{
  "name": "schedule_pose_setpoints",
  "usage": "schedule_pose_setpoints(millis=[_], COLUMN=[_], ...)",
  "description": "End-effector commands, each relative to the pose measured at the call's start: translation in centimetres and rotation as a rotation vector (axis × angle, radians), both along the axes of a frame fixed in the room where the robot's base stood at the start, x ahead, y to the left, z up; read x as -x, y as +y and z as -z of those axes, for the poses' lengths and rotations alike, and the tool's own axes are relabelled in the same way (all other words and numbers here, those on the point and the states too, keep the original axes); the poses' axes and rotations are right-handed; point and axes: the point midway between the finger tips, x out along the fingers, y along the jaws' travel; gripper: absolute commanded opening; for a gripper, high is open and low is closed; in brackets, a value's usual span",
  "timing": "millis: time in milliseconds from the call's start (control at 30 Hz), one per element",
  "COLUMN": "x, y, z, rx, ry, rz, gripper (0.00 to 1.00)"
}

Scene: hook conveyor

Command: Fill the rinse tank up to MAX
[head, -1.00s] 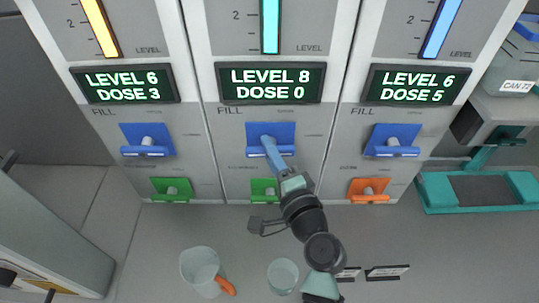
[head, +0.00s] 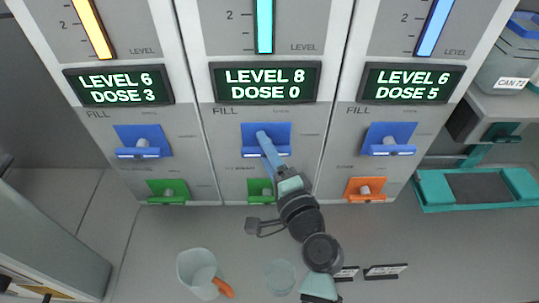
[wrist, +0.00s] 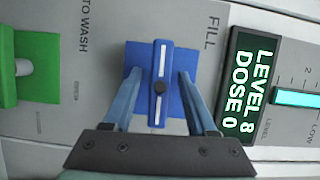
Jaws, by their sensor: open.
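The middle panel has a blue FILL lever (head: 281,150) on a blue plate, below a display (head: 265,82) reading LEVEL 8 DOSE 0 and a teal level bar (head: 264,28). My gripper (head: 264,140) is at this lever and hides part of it. In the wrist view my gripper (wrist: 160,76) is open, with one blue finger on each side of the lever's bar (wrist: 160,105); gaps show beside the bar. A green lever (wrist: 18,66) beside a "TO WASH" label is on the same panel. No tank name or MAX mark is readable.
The left panel's display (head: 118,85) reads LEVEL 6 DOSE 3, the right one's (head: 410,83) LEVEL 6 DOSE 5. Their blue levers flank mine, with an orange lever (head: 366,190) lower right. A jug (head: 197,270) and a clear cup (head: 281,277) stand below; a teal tray (head: 435,190) is right.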

Motion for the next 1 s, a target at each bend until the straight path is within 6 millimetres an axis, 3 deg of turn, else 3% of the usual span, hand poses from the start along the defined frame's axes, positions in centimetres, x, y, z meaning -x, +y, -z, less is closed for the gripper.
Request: schedule_pose_setpoints(millis=[167, 600, 800, 1000], x=[1.4, 9.8, 11.7, 12.0], y=[-0.6, -4.1, -4.9, -5.0], z=[0.2, 0.1, -0.1, -0.2], rx=[-0.001, 0.001, 0.0, -0.001], ry=[0.0, 0.002, 0.001, 0.0], rz=[0.002, 0.003, 0.003, 0.001], gripper=[0.57, 0.57, 0.57, 0.57])
